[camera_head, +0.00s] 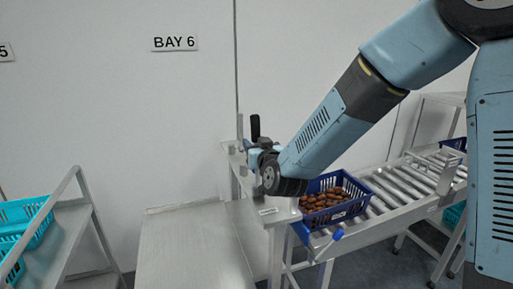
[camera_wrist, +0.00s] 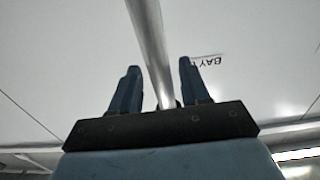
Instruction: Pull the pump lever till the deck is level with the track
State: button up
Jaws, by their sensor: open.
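The pump lever shows as a black upright grip (camera_head: 255,127) above my gripper in the head view. Its lower part is hidden behind my gripper and arm. In the wrist view, a grey metal rod (camera_wrist: 147,30), apparently the lever, runs between my two blue fingers. My gripper (camera_wrist: 159,66) is open around it, with a gap on both sides. In the head view my gripper (camera_head: 247,147) is small and partly hidden by my wrist. A flat grey platform, apparently the deck (camera_head: 190,245), lies at lower centre. It looks lower than the roller track (camera_head: 395,188) on the right.
A dark blue crate (camera_head: 345,211) of brown dates sits at the track's near end. A blue-knobbed handle (camera_head: 338,235) sticks out below it. A rack (camera_head: 75,225) with turquoise crates (camera_head: 28,222) stands at left. A "BAY 6" sign (camera_head: 175,43) hangs on the wall.

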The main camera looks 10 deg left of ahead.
jog(key=shift+a, duration=0.1)
jog(key=shift+s+a, duration=0.1)
jog(key=shift+c, duration=1.1)
grip_shut()
